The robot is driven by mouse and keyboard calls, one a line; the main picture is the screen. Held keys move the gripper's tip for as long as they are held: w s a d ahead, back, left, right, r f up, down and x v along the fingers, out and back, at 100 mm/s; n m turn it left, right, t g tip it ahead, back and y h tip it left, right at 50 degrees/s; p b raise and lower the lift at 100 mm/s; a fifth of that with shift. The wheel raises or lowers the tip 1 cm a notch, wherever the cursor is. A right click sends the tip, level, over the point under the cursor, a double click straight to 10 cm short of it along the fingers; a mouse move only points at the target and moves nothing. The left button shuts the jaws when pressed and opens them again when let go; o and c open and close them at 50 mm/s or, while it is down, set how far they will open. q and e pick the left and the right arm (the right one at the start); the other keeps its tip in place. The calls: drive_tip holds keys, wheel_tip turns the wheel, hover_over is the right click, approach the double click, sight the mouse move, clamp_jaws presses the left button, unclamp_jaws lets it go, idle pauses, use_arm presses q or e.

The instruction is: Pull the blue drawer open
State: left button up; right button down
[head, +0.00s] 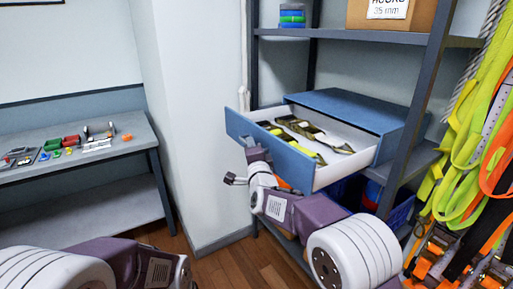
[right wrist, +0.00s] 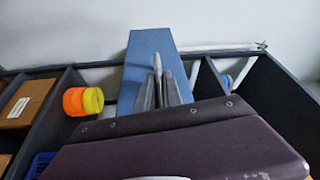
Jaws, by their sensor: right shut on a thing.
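The blue drawer (head: 275,147) stands well out of its blue cabinet (head: 345,107) on the shelf rack, its white inside showing. Dark and yellow straps (head: 300,132) lie in it. My right gripper (head: 254,155) is at the drawer's front face, its fingers mostly hidden by my wrist. In the right wrist view my right gripper's fingers (right wrist: 160,88) are closed together on a pale grey bar, apparently the drawer's handle (right wrist: 157,64), in front of a blue surface. My left arm shows at the lower left, but its gripper is out of view.
The rack's dark post (head: 416,110) stands right of the drawer. Bright straps (head: 475,140) hang at the far right. A grey bench (head: 75,140) with small coloured parts stands at the left. Floor (head: 225,262) shows free below the drawer.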

drive_tip(key=shift+s+a+f, duration=0.2)
drive_tip(key=shift+s+a, duration=0.2)
drive_tip(key=shift+a, duration=0.2)
drive_tip(key=c, duration=1.5)
unclamp_jaws()
drive_tip(key=shift+d+r, duration=0.1)
drive_tip(key=b+v, duration=0.2)
drive_tip(key=v, duration=0.7)
